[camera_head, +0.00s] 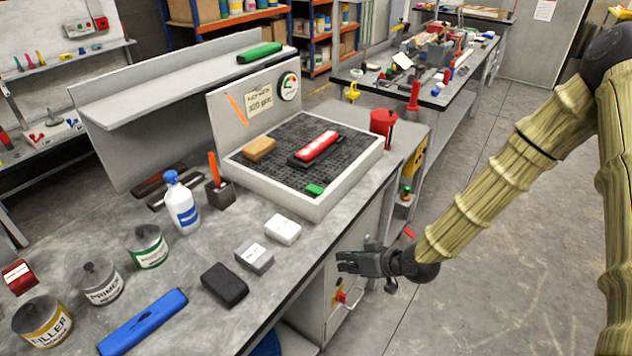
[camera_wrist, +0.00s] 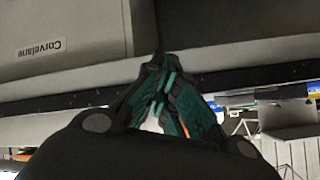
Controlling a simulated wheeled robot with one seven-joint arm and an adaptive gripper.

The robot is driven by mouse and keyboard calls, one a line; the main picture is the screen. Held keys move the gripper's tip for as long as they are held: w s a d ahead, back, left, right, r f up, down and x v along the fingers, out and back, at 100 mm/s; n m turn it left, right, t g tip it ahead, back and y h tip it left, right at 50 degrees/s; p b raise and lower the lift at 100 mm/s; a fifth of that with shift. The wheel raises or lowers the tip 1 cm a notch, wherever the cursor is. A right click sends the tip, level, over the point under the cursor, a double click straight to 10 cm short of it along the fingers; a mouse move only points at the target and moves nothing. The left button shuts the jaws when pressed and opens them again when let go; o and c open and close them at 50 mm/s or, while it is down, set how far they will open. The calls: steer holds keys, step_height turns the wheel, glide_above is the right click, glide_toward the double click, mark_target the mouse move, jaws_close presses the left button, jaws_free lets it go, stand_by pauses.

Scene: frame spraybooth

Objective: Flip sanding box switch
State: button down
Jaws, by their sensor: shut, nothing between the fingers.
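The sanding box (camera_head: 335,195) is a light grey tray with a black grid on top, standing on the workbench. My gripper (camera_head: 342,262) is in front of the cabinet, above that red switch in the picture, apart from the bench edge. Its fingers are shut and empty, and they also show in the wrist view (camera_wrist: 160,62). No switch shows clearly in the wrist view.
The bench (camera_head: 200,285) holds cans, a white bottle (camera_head: 181,203), sanding blocks and a blue bar (camera_head: 143,321). A red pot (camera_head: 383,124) stands beside the box. A labelled grey panel (camera_wrist: 70,40) fills the wrist view's upper left. The floor on the right is clear.

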steer(key=w+r+n+y, duration=0.1)
steer(key=w+r, duration=0.3)
steer(key=r, duration=0.3)
steer(key=w+r+n+t+y, duration=0.1)
steer(key=w+r+n, duration=0.1)
steer(key=r, duration=0.4)
steer(key=w+r+n+t+y, duration=0.1)
steer(key=w+r+n, duration=0.1)
steer(key=w+r, duration=0.3)
step_height(320, 180, up, 3)
steer(key=shift+w+d+f+y+b, duration=0.2)
steer(key=shift+w+y+b, duration=0.1)
steer(key=shift+y, duration=0.1)
steer(key=shift+a, duration=0.1)
steer(key=p, duration=0.3)
glide_above(316, 188)
steer(key=shift+s+d+f, duration=0.1)
steer(key=shift+s+f, duration=0.05)
steer(key=shift+f, duration=0.4)
steer(key=shift+s+d+f, duration=0.1)
steer(key=shift+f, duration=0.4)
steer(key=shift+w+a+f+p, duration=0.1)
steer(key=shift+a+f+p, duration=0.1)
steer(key=shift+f+p, duration=0.8)
steer(key=shift+f, duration=1.15)
steer(key=shift+f, duration=0.15)
